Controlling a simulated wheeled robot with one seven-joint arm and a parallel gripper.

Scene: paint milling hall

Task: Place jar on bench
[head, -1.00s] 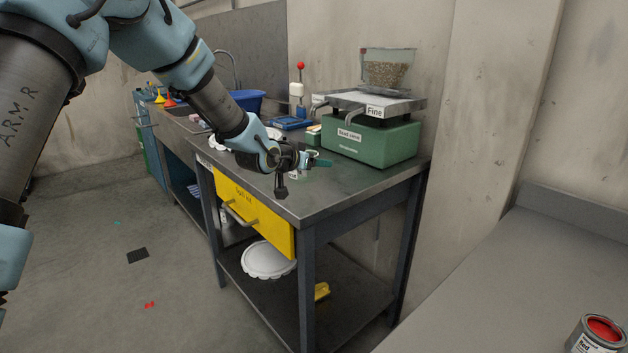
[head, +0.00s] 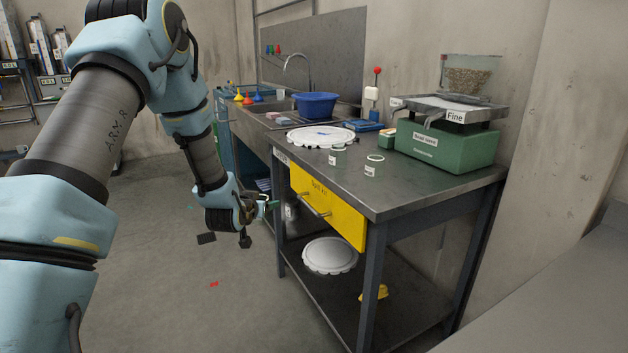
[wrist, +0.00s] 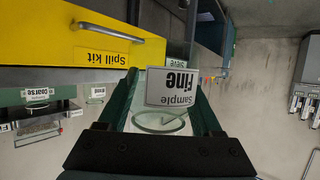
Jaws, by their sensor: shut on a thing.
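My gripper (head: 268,203) is out in front of the bench's left end, beside the yellow drawer and below the level of the top. In the wrist view my gripper (wrist: 168,92) is shut on a clear glass jar (wrist: 160,122) labelled "Sample Fine"; the label looks upside down there, as does the drawer. In the head view the held jar is hardly visible. The bench (head: 425,192) has a dark metal top. Two other small labelled jars, a left one (head: 338,156) and a right one (head: 374,166), stand on it; one reads "Coarse" in the wrist view (wrist: 37,95).
A green sieve machine (head: 445,145) labelled "Fine" fills the bench's back right. A white scalloped disc (head: 320,137) lies at the left. A yellow "Spill kit" drawer (head: 325,205) sits under the top. The front right of the top is bare. A sink with a blue bowl (head: 315,105) stands beyond.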

